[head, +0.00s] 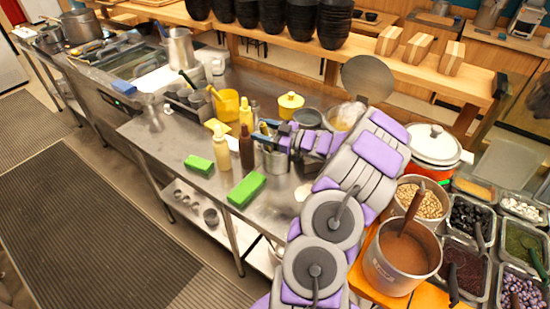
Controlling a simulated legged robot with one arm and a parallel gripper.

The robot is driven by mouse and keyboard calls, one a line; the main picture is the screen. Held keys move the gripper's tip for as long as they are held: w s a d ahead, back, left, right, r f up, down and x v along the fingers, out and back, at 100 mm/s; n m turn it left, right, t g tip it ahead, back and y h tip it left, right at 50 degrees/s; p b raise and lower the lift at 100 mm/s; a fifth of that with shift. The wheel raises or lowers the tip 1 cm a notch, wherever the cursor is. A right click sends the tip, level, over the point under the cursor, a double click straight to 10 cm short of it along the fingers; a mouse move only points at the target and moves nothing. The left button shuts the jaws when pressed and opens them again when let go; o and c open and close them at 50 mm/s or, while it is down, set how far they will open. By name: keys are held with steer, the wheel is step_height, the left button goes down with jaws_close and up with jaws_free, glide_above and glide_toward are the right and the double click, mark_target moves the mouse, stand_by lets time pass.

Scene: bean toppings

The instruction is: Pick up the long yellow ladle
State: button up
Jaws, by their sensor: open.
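A long thin yellow handle (214,93), which looks like the yellow ladle, leans up and left out of a yellow container (229,106) on the steel counter. Its lower end is hidden inside the container. My gripper (268,138) is open at the end of my purple and grey arm. It is low over the counter, to the right of the yellow container and apart from it. It overlaps the top of a metal utensil holder (275,163) in the picture; I cannot tell whether they touch. Small yellow and blue pieces show around the fingers, too small to make out.
Yellow (246,112) and brown (246,148) bottles stand left of my gripper. Two green blocks (246,190) lie at the counter's front. A yellow lidded pot (290,105) is behind. A pot of brown sauce (402,258) and topping trays (467,262) are at right. The floor at left is clear.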

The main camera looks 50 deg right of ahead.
steer(key=shift+d, duration=0.1)
steer(key=shift+d, duration=0.1)
steer(key=c, duration=0.3)
jaws_close()
